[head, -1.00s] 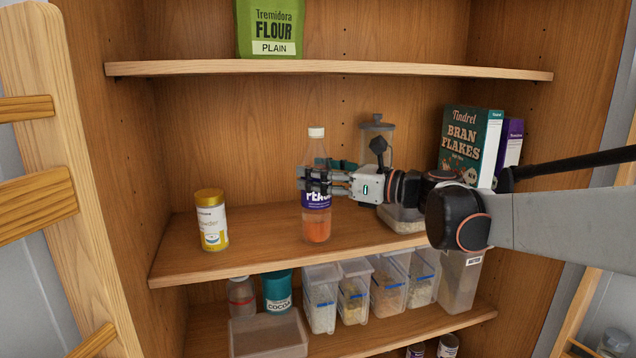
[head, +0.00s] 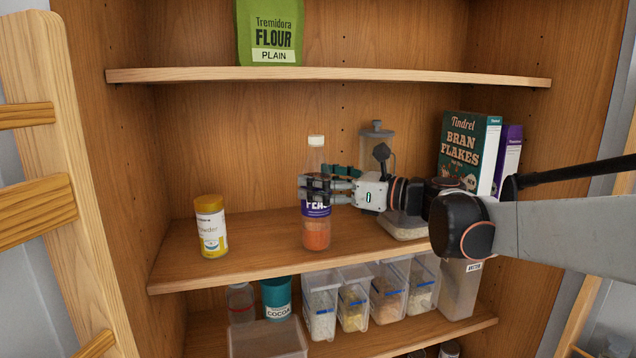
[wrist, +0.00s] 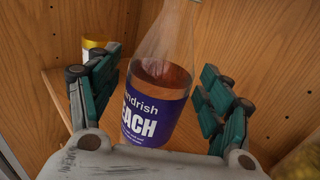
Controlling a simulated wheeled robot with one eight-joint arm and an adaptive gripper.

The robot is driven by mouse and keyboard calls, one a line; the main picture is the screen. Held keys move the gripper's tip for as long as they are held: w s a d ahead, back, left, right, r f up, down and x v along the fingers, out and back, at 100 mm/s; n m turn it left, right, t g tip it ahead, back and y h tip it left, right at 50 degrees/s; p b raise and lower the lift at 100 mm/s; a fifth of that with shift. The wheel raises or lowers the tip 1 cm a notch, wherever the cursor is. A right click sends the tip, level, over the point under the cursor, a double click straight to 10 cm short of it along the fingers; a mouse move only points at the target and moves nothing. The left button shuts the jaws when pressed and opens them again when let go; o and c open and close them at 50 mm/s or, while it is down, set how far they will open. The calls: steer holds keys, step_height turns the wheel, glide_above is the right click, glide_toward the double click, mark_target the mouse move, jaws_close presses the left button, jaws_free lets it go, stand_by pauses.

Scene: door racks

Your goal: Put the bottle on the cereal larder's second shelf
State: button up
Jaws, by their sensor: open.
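The bottle (head: 316,232) is clear, with a white cap, a purple label and orange-pink liquid. It stands upright on the middle shelf (head: 270,259), near the front edge. This shelf also holds the Bran Flakes box (head: 467,152). My gripper (head: 318,186) reaches in from the right at the height of the bottle's upper label. In the wrist view the bottle (wrist: 157,105) stands between the two teal-padded fingers, with a visible gap on each side. The gripper is open around it. The fingers hide part of the bottle in the head view.
A yellow-lidded tin (head: 211,226) stands left of the bottle. A glass jar (head: 377,140) is behind my gripper, and a purple box (head: 508,160) is at the right. The upper shelf (head: 330,74) holds flour (head: 270,30). Several containers fill the lower shelf.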

steer(key=b+v, duration=0.2)
steer(key=v, duration=0.9)
steer(key=shift+s+d, duration=0.15)
steer(key=shift+d, duration=0.1)
steer(key=shift+r, duration=0.1)
